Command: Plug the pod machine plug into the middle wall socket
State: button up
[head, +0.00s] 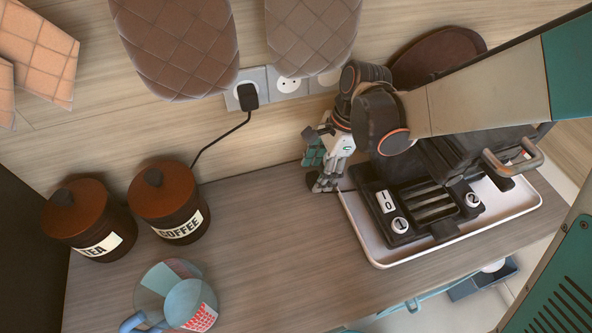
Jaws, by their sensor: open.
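The wall socket strip shows beneath the oven mitts. Its middle socket (288,82) is empty, and a mitt partly covers the right socket (328,77). A black plug (247,97) sits in the left socket, with its cord running down behind the coffee canister. The dark pod machine (430,195) stands on a white tray, partly hidden by my arm. My gripper (320,178) is open, low over the counter at the tray's left rim, below the sockets. A small dark shape is at its fingertips; I cannot tell whether it is the pod machine plug.
Tea (82,218) and coffee (168,203) canisters stand at the left. Two quilted mitts (185,45) hang over the sockets. The counter's middle (270,235) is clear.

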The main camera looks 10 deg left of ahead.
jog(key=shift+b+x, duration=0.3)
jog(key=shift+x, duration=0.85)
jog(key=shift+r, duration=0.1)
jog(key=shift+c, duration=0.3)
jog(key=c, duration=1)
jog(key=shift+r, duration=0.15)
